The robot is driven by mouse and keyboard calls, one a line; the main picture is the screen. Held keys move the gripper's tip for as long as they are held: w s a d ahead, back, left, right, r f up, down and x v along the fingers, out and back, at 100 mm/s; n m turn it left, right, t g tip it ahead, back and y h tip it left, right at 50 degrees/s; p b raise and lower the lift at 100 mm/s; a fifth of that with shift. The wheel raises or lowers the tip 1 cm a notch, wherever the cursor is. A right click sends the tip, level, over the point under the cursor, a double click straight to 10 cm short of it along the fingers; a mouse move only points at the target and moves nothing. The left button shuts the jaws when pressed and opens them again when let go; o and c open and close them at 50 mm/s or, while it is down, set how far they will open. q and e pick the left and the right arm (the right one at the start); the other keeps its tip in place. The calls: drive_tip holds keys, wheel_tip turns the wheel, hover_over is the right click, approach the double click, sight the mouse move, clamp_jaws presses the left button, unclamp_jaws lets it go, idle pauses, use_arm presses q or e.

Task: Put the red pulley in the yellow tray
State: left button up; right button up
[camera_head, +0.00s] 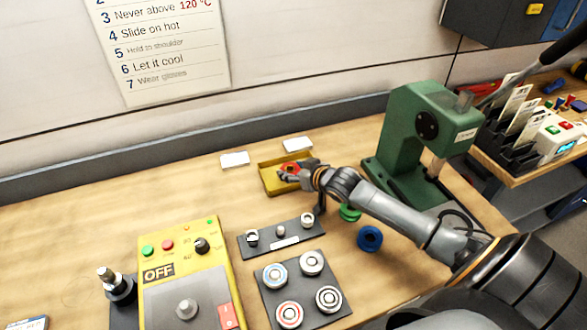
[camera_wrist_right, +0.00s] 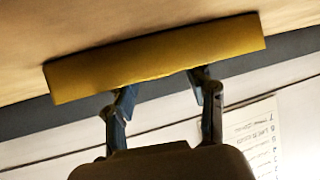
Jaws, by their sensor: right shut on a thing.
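The yellow tray (camera_head: 268,183) lies on the bench near its back. The red pulley (camera_head: 291,167) is in or just over the tray, at its right part. My right gripper (camera_head: 287,174) reaches into the tray from the right and is shut on the red pulley. In the right wrist view, the tray's wall (camera_wrist_right: 160,60) hides the fingertips and the pulley. Whether the pulley touches the tray floor I cannot tell. My left gripper is not in view.
A green pulley (camera_head: 349,212) and a blue pulley (camera_head: 370,238) lie under and beside my right arm. A green press (camera_head: 408,140) stands right of the tray. A dark plate (camera_head: 262,293) with several bearings and a yellow control box (camera_head: 187,270) stand in front. White cards (camera_head: 234,160) lie behind.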

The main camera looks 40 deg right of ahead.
drive_tip(key=o, duration=1.4)
drive_tip(key=v, duration=1.2)
drive_tip(key=shift+b, duration=0.4)
